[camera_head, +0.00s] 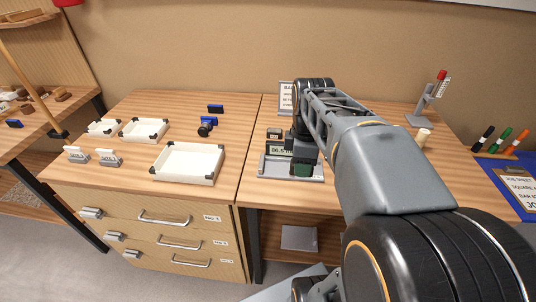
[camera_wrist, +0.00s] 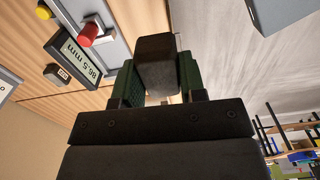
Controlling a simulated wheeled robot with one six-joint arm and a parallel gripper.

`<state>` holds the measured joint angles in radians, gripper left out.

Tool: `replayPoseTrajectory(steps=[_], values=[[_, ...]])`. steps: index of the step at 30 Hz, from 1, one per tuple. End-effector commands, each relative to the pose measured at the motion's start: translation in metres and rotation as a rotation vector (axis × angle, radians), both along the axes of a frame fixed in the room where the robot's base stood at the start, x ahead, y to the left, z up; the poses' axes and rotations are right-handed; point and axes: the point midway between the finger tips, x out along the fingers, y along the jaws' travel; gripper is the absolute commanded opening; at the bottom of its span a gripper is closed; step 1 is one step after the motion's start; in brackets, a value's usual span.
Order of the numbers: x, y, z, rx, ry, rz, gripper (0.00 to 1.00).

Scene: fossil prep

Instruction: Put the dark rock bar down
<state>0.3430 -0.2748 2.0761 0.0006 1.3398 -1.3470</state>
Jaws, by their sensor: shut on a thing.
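The dark rock bar (camera_wrist: 155,62) is held between the green-padded fingers of my gripper (camera_wrist: 157,80) in the wrist view. In the head view my gripper (camera_head: 303,167) is over the grey measuring stand (camera_head: 265,171) on the right bench, and the bar is hidden behind my fingers and arm. The stand's display (camera_wrist: 80,58) shows in the wrist view, reading about 86.5 mm, beside a red knob (camera_wrist: 90,33). I cannot tell whether the bar touches the stand.
A sign (camera_head: 286,97) stands behind the stand. Markers (camera_head: 502,141) and a blue clipboard (camera_head: 512,178) are at the right. Bare wood lies left of the stand.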

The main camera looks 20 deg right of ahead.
Motion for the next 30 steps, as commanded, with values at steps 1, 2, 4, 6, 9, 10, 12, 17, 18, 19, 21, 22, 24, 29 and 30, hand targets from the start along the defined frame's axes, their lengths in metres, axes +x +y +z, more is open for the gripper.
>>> replayPoseTrajectory(steps=[1, 2, 4, 6, 9, 10, 12, 17, 18, 19, 21, 22, 24, 29, 30], values=[[0.0, -0.001, 0.002, 0.0, 0.0, 0.019, 0.1], [0.001, -0.001, 0.001, 0.001, 0.002, 0.028, 0.1], [0.01, 0.0, -0.003, 0.002, 0.005, 0.046, 0.1], [0.025, 0.001, -0.009, 0.002, 0.007, 0.055, 0.1], [0.052, 0.003, -0.021, 0.002, 0.007, 0.059, 0.1], [0.059, 0.003, -0.025, 0.003, 0.008, 0.06, 0.1], [0.077, 0.004, -0.033, 0.002, 0.007, 0.062, 0.1], [0.104, 0.004, -0.06, 0.002, 0.006, 0.059, 0.1], [0.109, 0.004, -0.066, 0.001, 0.004, 0.059, 0.1], [0.112, 0.004, -0.07, 0.001, 0.005, 0.058, 0.1], [0.119, 0.003, -0.078, 0.001, 0.004, 0.057, 0.1], [0.121, 0.003, -0.081, 0.001, 0.004, 0.057, 0.1], [0.125, 0.003, -0.085, 0.001, 0.001, 0.055, 0.1], [0.129, 0.002, -0.09, 0.0, 0.0, 0.053, 0.1], [0.13, 0.002, -0.091, 0.001, 0.001, 0.053, 0.1]])
